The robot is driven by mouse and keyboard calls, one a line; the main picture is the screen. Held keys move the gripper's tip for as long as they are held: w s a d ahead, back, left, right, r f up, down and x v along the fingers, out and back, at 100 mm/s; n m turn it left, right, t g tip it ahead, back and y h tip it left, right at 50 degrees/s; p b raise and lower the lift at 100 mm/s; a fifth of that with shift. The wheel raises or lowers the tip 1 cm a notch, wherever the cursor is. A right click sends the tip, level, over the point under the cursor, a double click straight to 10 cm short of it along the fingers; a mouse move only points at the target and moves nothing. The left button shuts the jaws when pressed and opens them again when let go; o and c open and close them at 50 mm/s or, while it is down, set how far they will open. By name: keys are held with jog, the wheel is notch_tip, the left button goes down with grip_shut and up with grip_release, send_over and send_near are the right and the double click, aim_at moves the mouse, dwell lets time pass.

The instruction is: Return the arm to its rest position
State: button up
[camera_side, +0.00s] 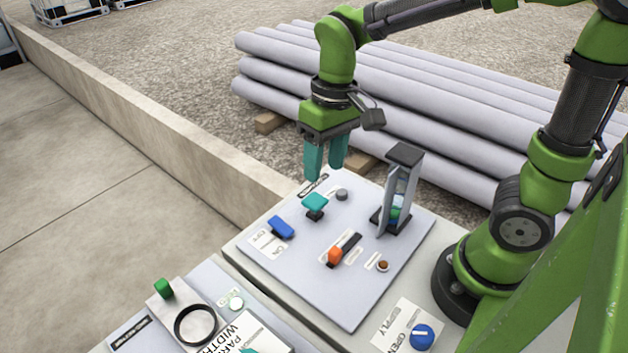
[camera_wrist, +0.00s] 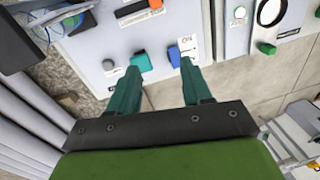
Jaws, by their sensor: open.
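My gripper (camera_side: 325,165) hangs from my green arm above the back edge of the grey control panel (camera_side: 345,300), fingers pointing down. In the wrist view its two teal fingers (camera_wrist: 158,88) are spread apart with nothing between them. Below the fingers stands a teal knob (camera_side: 315,205), which also shows in the wrist view (camera_wrist: 142,62). The fingers appear apart from it. A blue switch (camera_side: 281,227) lies to its left, by the OFF and ON marks.
The panel also bears an orange slider (camera_side: 335,255), a grey button (camera_side: 341,194) and an upright gauge (camera_side: 399,190). A blue supply knob (camera_side: 422,337) is at the front right. Grey pipes (camera_side: 430,130) are stacked behind. A low concrete wall (camera_side: 150,130) runs at the left.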

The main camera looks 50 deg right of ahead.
jog(key=s+d+r+m+t, duration=0.2)
jog(key=s+d+r+t, duration=0.3)
jog(key=s+t, duration=0.1)
jog(key=shift+d+r+m+t+y, duration=0.3)
jog(key=shift+r+m+t, duration=0.1)
jog(key=shift+t, duration=0.1)
